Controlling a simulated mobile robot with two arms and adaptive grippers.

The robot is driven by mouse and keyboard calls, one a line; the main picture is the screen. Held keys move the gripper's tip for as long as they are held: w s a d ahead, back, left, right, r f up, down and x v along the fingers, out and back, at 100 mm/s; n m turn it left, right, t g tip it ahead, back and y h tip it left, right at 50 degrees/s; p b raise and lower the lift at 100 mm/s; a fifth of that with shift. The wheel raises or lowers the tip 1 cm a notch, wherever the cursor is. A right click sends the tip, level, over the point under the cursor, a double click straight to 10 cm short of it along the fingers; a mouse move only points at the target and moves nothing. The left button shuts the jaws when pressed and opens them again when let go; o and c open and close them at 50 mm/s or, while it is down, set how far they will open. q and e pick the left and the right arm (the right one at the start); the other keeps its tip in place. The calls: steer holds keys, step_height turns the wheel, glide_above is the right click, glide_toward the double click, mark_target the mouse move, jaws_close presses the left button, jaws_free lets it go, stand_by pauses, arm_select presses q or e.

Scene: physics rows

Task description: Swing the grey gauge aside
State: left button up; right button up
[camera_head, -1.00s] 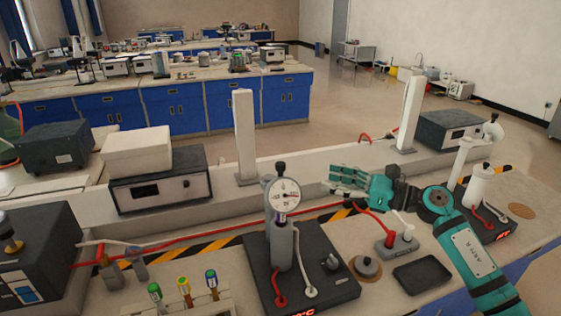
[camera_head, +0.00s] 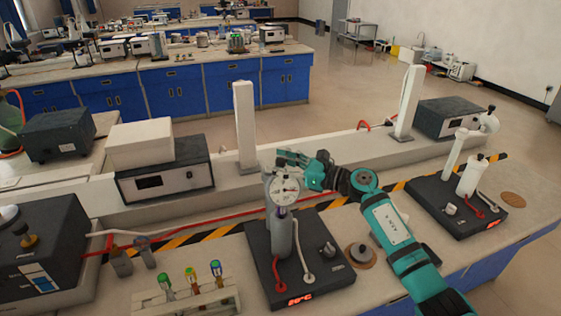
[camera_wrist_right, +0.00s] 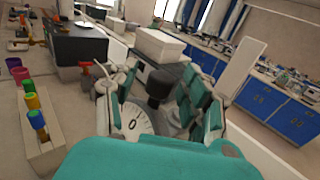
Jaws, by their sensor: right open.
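The grey gauge (camera_head: 285,191) has a round white dial and stands upright on a grey post (camera_head: 279,235) on a black base unit (camera_head: 313,262). My right gripper (camera_head: 287,160) is at the top of the gauge, just behind and above the dial. In the right wrist view, its open teal fingers (camera_wrist_right: 163,82) stand on either side of the gauge's black knob (camera_wrist_right: 159,90), with the dial (camera_wrist_right: 133,121) just below. I cannot tell whether a finger touches the knob. My left gripper is out of view.
A rack with several coloured-cap tubes (camera_head: 188,300) stands left of the base unit. A tall white post (camera_head: 245,125) rises behind the gauge. A second black unit (camera_head: 455,205) with a white cylinder stands at the right.

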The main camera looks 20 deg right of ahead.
jaws_close()
steer(key=shift+w, duration=0.1)
steer(key=shift+w+a+f, duration=0.15)
steer(key=shift+a+f, duration=0.05)
steer(key=shift+f, duration=0.05)
stand_by(0.5)
